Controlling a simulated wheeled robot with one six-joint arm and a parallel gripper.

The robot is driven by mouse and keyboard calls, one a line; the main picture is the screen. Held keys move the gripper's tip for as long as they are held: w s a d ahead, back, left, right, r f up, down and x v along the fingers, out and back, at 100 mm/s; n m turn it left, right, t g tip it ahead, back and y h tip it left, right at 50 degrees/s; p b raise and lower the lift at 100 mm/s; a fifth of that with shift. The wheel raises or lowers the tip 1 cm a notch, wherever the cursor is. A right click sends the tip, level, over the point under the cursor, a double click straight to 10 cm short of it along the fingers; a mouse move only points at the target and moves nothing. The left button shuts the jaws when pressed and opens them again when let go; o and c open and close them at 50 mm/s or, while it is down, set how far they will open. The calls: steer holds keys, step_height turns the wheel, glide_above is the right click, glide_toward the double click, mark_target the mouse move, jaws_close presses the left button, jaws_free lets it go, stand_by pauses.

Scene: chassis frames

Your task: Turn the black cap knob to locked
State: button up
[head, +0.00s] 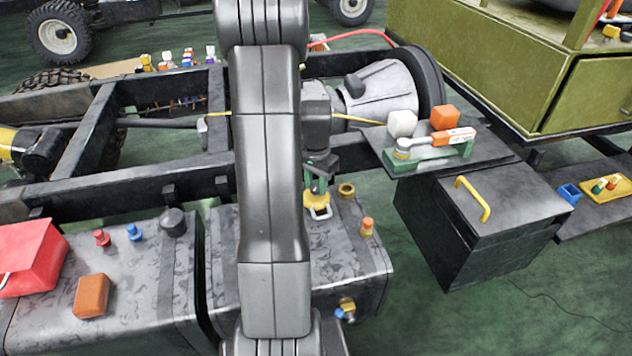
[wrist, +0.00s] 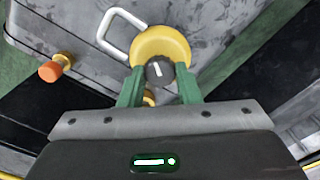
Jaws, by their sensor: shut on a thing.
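The black cap knob (wrist: 159,71) is a small round dark knob with a short white line on it. The line points nearly straight up in the wrist view, away from my gripper body. The knob sits in the middle of a round yellow cap (wrist: 163,42) with a pale U-shaped loop (wrist: 112,22) at its side. In the head view the yellow cap (head: 312,199) is on top of the right-hand grey tank, and the knob is hidden there. My gripper (wrist: 160,76) has its green fingers on either side of the knob, shut on it; in the head view my gripper (head: 316,186) points down.
An orange-topped fitting (head: 367,227) stands on the tank (head: 350,262) right of the cap. A yellow ring (head: 346,190) is close behind. A black box (head: 500,215) with a yellow handle is at the right. My arm hides the tank's middle.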

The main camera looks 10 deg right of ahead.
mark_target(316, 187)
steer(key=m, duration=0.5)
steer(key=shift+m, duration=0.3)
steer(key=m, duration=0.5)
steer(key=shift+p, duration=0.4)
steer(key=o, duration=1)
step_height(316, 187, up, 14)
steer(key=shift+f+p, duration=0.1)
steer(key=shift+p, duration=0.7)
